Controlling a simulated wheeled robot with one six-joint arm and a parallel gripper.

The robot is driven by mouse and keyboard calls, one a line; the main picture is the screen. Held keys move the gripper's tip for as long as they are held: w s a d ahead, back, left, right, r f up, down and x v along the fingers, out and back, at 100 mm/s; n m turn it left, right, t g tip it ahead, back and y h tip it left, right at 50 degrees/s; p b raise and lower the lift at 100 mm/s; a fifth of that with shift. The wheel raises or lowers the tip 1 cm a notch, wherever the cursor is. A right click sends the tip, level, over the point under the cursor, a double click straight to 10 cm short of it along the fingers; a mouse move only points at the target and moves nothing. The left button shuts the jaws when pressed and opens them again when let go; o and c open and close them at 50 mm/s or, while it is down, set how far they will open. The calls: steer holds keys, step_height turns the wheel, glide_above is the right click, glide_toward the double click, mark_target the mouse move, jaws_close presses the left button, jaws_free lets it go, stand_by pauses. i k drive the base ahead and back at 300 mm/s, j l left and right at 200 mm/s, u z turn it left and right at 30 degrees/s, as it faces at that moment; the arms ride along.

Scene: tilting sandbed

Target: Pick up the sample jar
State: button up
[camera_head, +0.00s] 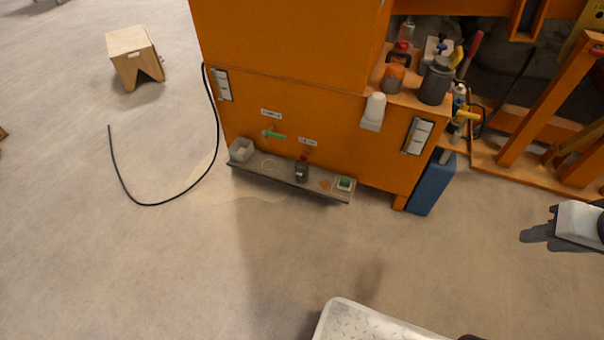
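A small dark jar (302,171) stands upright on the narrow grey shelf (275,178) on the front of the orange cabinet. It is below a small red-handled tap (305,156). A grey jar with orange contents (393,77) stands higher up, on the cabinet's ledge. No label can be read, so I cannot tell for sure which is the sample jar. My gripper (537,224) is at the right edge, well away from both jars. Its dark fingers point left and look apart, with nothing between them.
The shelf also holds a grey cup (241,150) and a green-topped box (344,184). A blue can (431,184) stands right of the cabinet (290,60). A black hose (150,204) loops on the floor at left. Floor before the shelf is clear.

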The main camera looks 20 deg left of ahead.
mark_target(301, 166)
steer(key=j, duration=4.15)
